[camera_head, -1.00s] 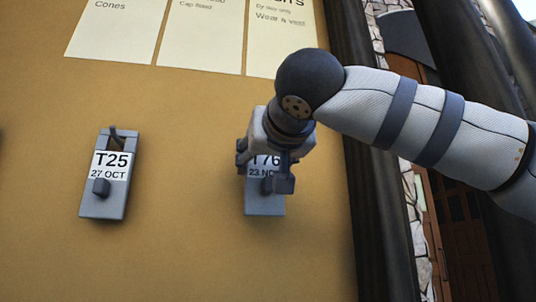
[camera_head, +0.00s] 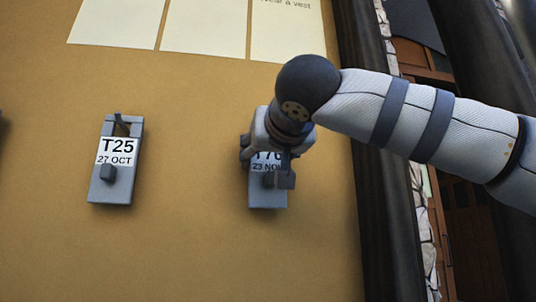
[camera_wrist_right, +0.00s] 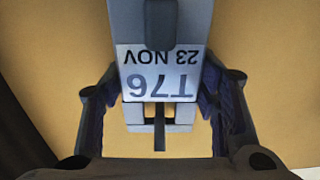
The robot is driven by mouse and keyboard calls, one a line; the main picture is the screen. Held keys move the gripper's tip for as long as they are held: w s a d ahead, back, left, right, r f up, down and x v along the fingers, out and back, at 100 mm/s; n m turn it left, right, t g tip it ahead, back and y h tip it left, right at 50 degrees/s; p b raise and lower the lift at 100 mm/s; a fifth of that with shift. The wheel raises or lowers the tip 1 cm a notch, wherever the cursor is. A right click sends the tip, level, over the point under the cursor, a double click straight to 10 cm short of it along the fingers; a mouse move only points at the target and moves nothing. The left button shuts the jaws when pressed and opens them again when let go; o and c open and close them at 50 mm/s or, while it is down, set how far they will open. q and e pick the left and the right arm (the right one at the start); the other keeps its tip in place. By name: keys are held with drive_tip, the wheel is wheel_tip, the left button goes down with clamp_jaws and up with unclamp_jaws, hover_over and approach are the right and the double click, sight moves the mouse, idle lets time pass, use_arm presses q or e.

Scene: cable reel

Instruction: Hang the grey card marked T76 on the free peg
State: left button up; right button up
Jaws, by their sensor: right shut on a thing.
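The grey card marked T76, 23 NOV (camera_head: 267,196) is upright in front of the tan board in the head view. My right gripper (camera_head: 268,165) is shut on its sides and covers its top. In the right wrist view the card (camera_wrist_right: 160,55) appears upside down, between the two fingers of the gripper (camera_wrist_right: 163,100). A dark bar shows in the slot at the card's top end; I cannot tell whether the free peg is in it. The free peg is not clearly visible. My left gripper is not in view.
A grey card marked T25, 27 OCT (camera_head: 115,185) hangs on a hook to the left. Pale paper sheets (camera_head: 205,25) are on the tan board (camera_head: 190,245) above. A dark post (camera_head: 372,190) stands at the board's right edge. The board between the two cards is clear.

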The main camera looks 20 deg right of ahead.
drive_tip(key=o, duration=1.3)
drive_tip(key=shift+s, duration=0.1)
